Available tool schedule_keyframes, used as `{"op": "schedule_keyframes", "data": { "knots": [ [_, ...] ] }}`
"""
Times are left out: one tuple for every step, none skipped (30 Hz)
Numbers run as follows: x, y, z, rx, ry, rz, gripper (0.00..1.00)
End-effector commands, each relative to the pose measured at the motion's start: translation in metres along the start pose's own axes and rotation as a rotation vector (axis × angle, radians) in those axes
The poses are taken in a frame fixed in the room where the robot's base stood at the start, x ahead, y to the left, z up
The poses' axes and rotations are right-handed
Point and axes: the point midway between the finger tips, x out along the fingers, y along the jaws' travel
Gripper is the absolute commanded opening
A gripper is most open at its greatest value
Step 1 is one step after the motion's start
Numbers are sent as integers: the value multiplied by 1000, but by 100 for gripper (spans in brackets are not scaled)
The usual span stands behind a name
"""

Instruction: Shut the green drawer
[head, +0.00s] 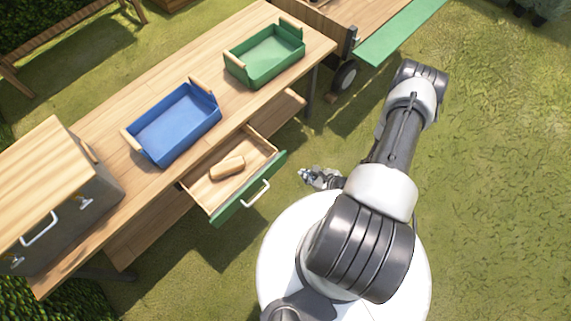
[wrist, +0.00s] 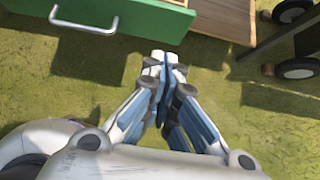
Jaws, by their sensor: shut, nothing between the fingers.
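The green drawer (head: 232,204) stands pulled out from the wooden table, its green front facing me with a pale bar handle (head: 256,194). A light brown wooden block-like object (head: 227,167) lies inside it. In the wrist view the green front (wrist: 150,14) and its handle (wrist: 84,24) show at the top left. My gripper (head: 307,174) is shut and empty, to the right of the drawer front and apart from it. In the wrist view my gripper (wrist: 164,60) points toward the top, below and right of the handle, over grass.
The wooden table (head: 110,130) carries a blue tray (head: 170,138), a green tray (head: 275,75) and a wooden-topped box (head: 40,180). A cart with a wheel (head: 344,77) stands at the upper right. Open grass (head: 490,180) lies to the right.

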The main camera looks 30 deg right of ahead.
Motion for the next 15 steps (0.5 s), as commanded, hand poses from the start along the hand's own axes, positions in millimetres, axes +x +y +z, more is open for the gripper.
{"op": "schedule_keyframes", "data": {
  "knots": [
    [10, 1, -1, -5, -1, 4, 0],
    [16, 1, -1, -7, -1, 5, 0],
    [24, 1, -1, -8, -1, 5, 0],
    [30, 2, -1, -8, -2, 6, 0],
    [37, 2, -1, -9, -2, 6, 0],
    [46, 2, -1, -8, -2, 6, 0],
    [53, 2, -1, -9, -3, 6, 0],
    [60, 2, -1, -10, -3, 6, 0],
    [68, 2, -1, -8, -3, 6, 0],
    [75, 2, -1, -10, -3, 6, 0],
    [81, 2, -1, -8, -2, 5, 0],
    [89, 2, -1, -8, -2, 5, 0],
    [94, 2, -1, -8, -3, 6, 0],
    [98, 1, 4, -9, -4, 5, 0],
    [101, 1, 10, -10, -4, 5, 0]
  ]
}}
